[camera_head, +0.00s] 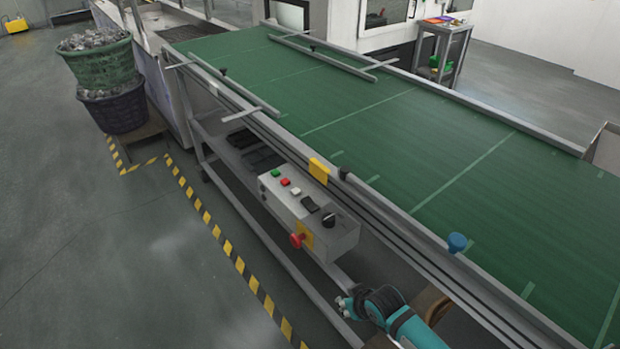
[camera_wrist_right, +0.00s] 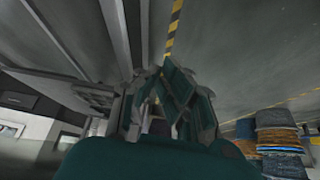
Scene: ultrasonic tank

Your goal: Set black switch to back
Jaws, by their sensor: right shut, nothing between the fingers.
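A grey control box (camera_head: 318,238) is mounted on the side of the conveyor frame. On its top are a black rocker-like switch (camera_head: 310,204) and, to its right, a round black knob (camera_head: 329,220); the setting of either is too small to tell. My right gripper (camera_head: 347,306) is below and to the right of the box, apart from it. It is shut and empty. Its fingers also show in the right wrist view (camera_wrist_right: 165,92), where neither the box nor the switch can be made out. My left gripper is not in view.
Green, red and white buttons line the box top, and a red emergency button (camera_head: 297,240) sticks out of its front. The conveyor rail (camera_head: 400,238) runs close behind the box. The floor (camera_head: 130,250) in front is clear past yellow-black tape.

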